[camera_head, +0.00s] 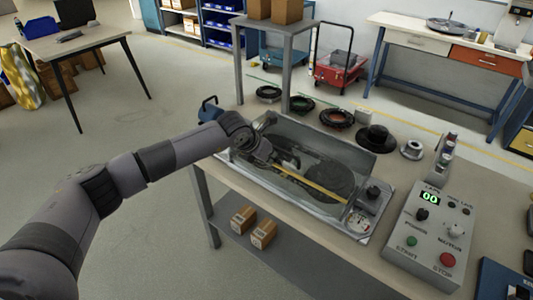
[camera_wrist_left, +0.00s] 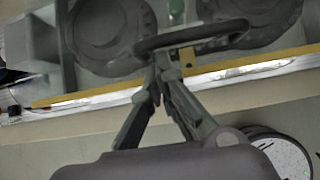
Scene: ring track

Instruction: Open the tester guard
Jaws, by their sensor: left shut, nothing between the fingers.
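The tester (camera_head: 362,238) lies on the bench, a shallow metal tray with two dark round discs inside. Its guard (camera_head: 335,135) looks like a see-through cover with a grey panel along the far side; how far it is open I cannot tell. My left gripper (camera_head: 288,163) is over the tester's left half, fingers shut and empty. In the left wrist view my left gripper's fingertips (camera_wrist_left: 168,70) meet right by a dark curved handle (camera_wrist_left: 192,36); I cannot tell if they touch it. A yellow strip (camera_head: 325,194) runs along the guard's near side. My right gripper is out of view.
A control box (camera_head: 430,235) with a green "00" display, knobs and start and stop buttons stands right of the tester. Black rings (camera_head: 337,118) and a small metal collar (camera_head: 412,150) lie behind it. Two small cartons (camera_head: 263,234) sit on the lower shelf.

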